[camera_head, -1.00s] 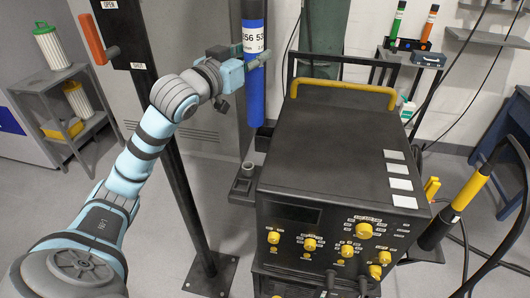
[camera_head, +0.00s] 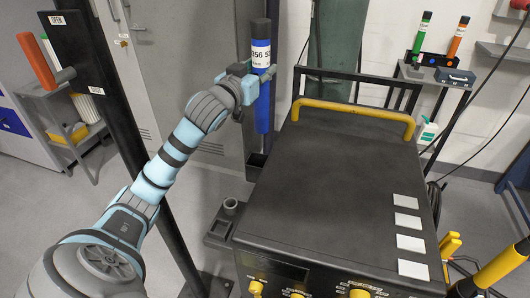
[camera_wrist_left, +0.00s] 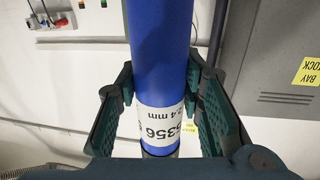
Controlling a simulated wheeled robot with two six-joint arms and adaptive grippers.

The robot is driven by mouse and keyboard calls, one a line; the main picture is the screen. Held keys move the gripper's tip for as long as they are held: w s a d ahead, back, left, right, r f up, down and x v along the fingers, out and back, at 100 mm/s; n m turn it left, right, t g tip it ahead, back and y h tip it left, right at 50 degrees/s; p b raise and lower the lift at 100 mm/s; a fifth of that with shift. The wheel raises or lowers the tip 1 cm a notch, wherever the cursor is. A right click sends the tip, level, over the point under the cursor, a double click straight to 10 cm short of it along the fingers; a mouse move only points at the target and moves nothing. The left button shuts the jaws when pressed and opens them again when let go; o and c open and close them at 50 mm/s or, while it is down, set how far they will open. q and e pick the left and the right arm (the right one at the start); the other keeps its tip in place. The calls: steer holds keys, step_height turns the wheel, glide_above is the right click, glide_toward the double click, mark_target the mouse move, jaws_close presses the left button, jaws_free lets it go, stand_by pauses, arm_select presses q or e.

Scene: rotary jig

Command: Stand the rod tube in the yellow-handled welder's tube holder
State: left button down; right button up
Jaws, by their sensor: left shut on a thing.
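The rod tube (camera_head: 262,100) is a long blue cylinder with a dark top and a white label. It hangs upright beside the back left corner of the welder. My left gripper (camera_head: 254,72) is shut on it near the label; the left wrist view shows the tube (camera_wrist_left: 160,50) between the two fingers (camera_wrist_left: 160,110). The welder (camera_head: 330,170) is a black box with a yellow handle (camera_head: 352,113). A dark square cup (camera_head: 256,163) sits at its left rear, just below the tube's lower end. My right gripper is not in view.
A grey bracket with a short ring (camera_head: 230,206) is at the welder's left side. A grey cabinet (camera_head: 190,60) is behind the arm. A green cylinder (camera_head: 331,45) stands behind the welder.

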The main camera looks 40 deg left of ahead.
arm_select(q)
steer(key=b, duration=0.2)
glide_above(256, 131)
step_height(256, 131, down, 9)
steer(key=shift+s, duration=0.1)
steer(key=f, duration=0.3)
steer(key=f+b, duration=0.1)
steer(key=f, duration=0.1)
steer(key=f+b, duration=0.1)
steer(key=f, duration=0.2)
steer(key=shift+w+f, duration=0.25)
steer(key=shift+f, duration=0.05)
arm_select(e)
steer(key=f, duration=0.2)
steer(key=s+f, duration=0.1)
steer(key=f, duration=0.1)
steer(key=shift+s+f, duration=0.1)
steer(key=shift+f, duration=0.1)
arm_select(q)
steer(key=c, duration=1.1)
jaws_free()
steer(key=shift+s, duration=0.1)
steer(key=shift+s, duration=0.4)
steer(key=s+d+p, duration=0.1)
steer(key=s+d, duration=0.1)
steer(key=s, duration=0.8)
steer(key=shift+s+d, duration=0.2)
steer(key=shift+s, duration=0.15)
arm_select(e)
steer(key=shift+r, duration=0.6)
